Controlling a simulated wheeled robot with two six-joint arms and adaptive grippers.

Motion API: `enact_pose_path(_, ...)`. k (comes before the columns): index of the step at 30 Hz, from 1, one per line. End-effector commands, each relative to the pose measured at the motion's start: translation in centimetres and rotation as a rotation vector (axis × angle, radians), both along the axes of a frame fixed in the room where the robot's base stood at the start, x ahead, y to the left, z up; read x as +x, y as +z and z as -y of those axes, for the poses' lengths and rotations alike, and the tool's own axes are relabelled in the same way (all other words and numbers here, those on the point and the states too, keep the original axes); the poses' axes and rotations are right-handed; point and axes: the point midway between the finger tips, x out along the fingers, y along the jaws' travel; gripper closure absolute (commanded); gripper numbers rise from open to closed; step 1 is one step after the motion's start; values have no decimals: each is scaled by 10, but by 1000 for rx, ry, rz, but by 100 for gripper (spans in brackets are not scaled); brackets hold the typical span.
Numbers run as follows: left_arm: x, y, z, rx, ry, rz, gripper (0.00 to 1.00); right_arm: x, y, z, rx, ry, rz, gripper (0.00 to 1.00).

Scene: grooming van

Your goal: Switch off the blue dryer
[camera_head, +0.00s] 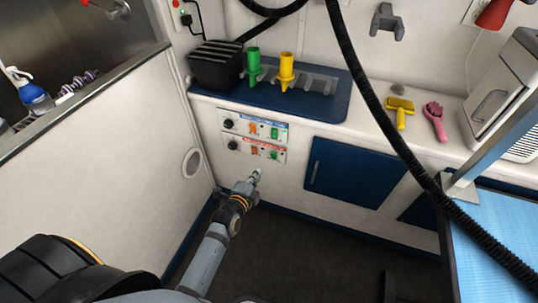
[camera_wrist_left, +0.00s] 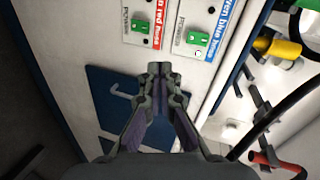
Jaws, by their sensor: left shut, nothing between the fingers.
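The blue-labelled dryer panel (camera_head: 252,117) is the upper of two on the white cabinet front, with a black knob, an orange switch and a green switch (camera_head: 274,133). In the left wrist view its green switch (camera_wrist_left: 199,39) is at top right, beside a blue label (camera_wrist_left: 224,14). The red-labelled panel (camera_head: 256,142) is just below in the head view; its green switch (camera_wrist_left: 141,26) is left in the wrist view. My left gripper (camera_head: 256,174) is shut and empty, below both panels and apart from the switches. My right gripper is not in view. Switch positions are unclear.
A blue cabinet door (camera_head: 350,172) is right of the panels. Above, a counter holds a black box (camera_head: 215,65), green (camera_head: 254,66) and yellow (camera_head: 286,70) nozzles, and brushes. A black hose (camera_head: 375,105) hangs across the head view. Dark floor lies below.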

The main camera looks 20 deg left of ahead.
Motion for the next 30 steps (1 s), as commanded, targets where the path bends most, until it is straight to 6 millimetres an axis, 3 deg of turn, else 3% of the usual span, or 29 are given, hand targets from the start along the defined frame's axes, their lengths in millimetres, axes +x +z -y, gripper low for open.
enact_pose_path(1, 4, 9, 1, 45, -12, 47, 100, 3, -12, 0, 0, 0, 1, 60)
enact_pose_path(3, 7, 30, 1, 98, -22, 95, 100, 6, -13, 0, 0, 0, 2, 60)
enact_pose_path(6, 9, 44, 1, 137, -28, 126, 100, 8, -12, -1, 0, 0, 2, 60)
enact_pose_path(18, 14, 47, 1, 144, -30, 129, 100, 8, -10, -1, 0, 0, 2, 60)
enact_pose_path(23, 40, 43, 2, 144, -29, 130, 100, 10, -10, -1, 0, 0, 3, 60)
enact_pose_path(30, 92, 34, 3, 144, -29, 130, 100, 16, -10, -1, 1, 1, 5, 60)
